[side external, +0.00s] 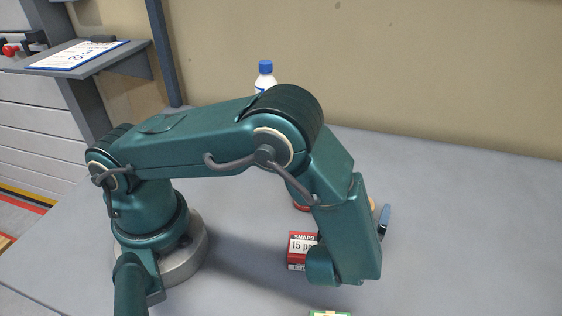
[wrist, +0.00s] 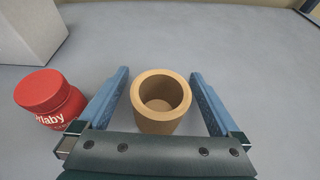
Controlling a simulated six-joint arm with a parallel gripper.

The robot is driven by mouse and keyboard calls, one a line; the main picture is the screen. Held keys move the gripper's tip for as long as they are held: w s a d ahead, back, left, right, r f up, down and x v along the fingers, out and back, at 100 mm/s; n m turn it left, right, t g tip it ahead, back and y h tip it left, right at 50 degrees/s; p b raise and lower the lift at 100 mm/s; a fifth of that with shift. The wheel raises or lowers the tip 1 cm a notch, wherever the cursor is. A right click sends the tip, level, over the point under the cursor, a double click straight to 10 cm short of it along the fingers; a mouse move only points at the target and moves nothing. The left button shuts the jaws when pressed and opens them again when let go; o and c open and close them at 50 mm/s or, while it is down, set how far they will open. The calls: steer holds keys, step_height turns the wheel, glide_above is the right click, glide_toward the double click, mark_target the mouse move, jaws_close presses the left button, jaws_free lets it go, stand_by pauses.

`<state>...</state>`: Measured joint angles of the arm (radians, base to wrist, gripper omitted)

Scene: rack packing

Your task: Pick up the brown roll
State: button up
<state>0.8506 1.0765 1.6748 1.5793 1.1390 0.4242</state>
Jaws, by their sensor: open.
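The brown roll (wrist: 146,119) shows in the wrist view as a short tan tube with a round hollow, standing upright on the grey table. My gripper (wrist: 159,84) is open, with one blue finger on each side of the roll and a gap to each. In the side view my gripper (side external: 383,220) is mostly hidden behind my arm. Only a small tan edge of the roll (side external: 373,204) shows there, beside a blue finger.
A red-lidded jar (wrist: 50,97) stands just left of the left finger. A white block (wrist: 30,30) is behind it. A red "SNAPS" box (side external: 301,249) and a green item (side external: 329,313) are near my arm. A blue-capped bottle (side external: 265,76) stands behind. The table's right side is clear.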

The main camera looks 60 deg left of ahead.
steer(key=c, duration=1.5)
steer(key=shift+o, duration=0.2)
steer(key=shift+r, duration=0.1)
